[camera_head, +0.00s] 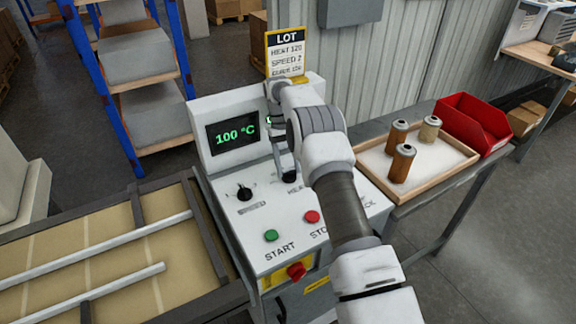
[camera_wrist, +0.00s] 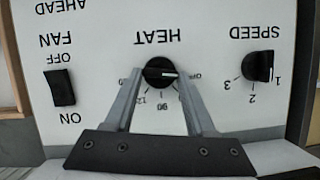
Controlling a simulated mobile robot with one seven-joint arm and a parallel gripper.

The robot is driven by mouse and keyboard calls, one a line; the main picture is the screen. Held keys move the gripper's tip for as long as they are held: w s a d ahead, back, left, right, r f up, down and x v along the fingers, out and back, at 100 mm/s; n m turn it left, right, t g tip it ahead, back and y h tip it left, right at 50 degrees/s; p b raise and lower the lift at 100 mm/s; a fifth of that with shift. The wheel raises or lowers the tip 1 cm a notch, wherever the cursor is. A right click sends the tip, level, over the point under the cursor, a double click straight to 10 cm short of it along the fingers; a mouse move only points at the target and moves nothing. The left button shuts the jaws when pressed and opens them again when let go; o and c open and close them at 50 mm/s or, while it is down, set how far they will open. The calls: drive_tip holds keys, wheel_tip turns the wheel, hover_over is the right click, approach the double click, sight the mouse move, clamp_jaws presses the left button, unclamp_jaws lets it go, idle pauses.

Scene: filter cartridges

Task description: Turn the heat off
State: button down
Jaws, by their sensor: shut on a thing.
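The black HEAT knob (camera_wrist: 160,72) is on the white control panel, upside down in the wrist view. My gripper (camera_wrist: 161,78) is shut on it, one finger at each side. The knob's white mark points right in that view, towards small lettering that looks like OFF, partly hidden by the right finger. In the head view, my gripper (camera_head: 286,160) reaches down to the panel, and my arm covers much of the HEAT area. The display (camera_head: 232,133) reads 100 °C in green.
The SPEED knob (camera_wrist: 258,67) points at 1. The FAN rocker switch (camera_wrist: 60,88) is on the other side. A green START button (camera_head: 271,235) and red STOP button (camera_head: 312,216) sit near the front. A tray (camera_head: 447,183) with 3 cartridges and a red bin (camera_head: 475,125) stand right.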

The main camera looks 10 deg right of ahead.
drive_tip(key=shift+s+f, duration=0.15)
drive_tip(key=shift+f, duration=0.1)
drive_tip(key=shift+c, duration=1.2)
unclamp_jaws()
drive_tip(key=shift+r, duration=0.15)
drive_tip(key=shift+r, duration=0.35)
drive_tip(key=r, duration=0.3)
drive_tip(key=shift+d+r+b, duration=0.35)
drive_tip(key=shift+r, duration=0.05)
drive_tip(key=s+d+r+b, duration=0.1)
drive_tip(key=s+d+r, duration=0.4)
drive_tip(key=d, duration=0.4)
drive_tip(key=shift+s+d+r, duration=0.2)
drive_tip(key=shift+s+r, duration=0.2)
drive_tip(key=shift+r, duration=0.35)
